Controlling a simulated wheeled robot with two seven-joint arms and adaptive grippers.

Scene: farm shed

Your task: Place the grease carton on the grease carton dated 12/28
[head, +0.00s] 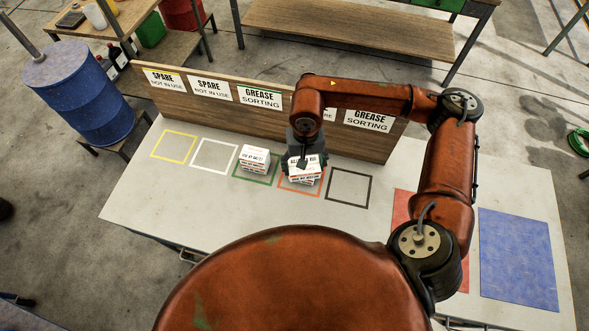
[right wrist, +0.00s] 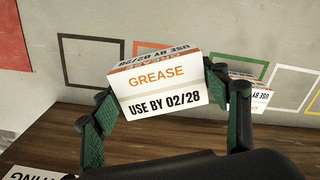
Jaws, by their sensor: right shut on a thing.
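My right gripper (head: 303,155) is shut on a white grease carton (head: 307,163) over the orange square. In the right wrist view the held carton (right wrist: 165,90) reads "GREASE, USE BY 02/28", with a green-padded finger on each side. A carton from that side shows partly behind the right finger in the wrist view (right wrist: 262,98). My left gripper is not in view.
The yellow (head: 173,131), white (head: 213,140) and dark (head: 349,172) squares are empty. A wooden board with signs (head: 215,105) stands along the table's back edge. A blue mat (head: 518,255) and a partly hidden red mat (head: 402,205) lie at the right. My arm crosses above the table.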

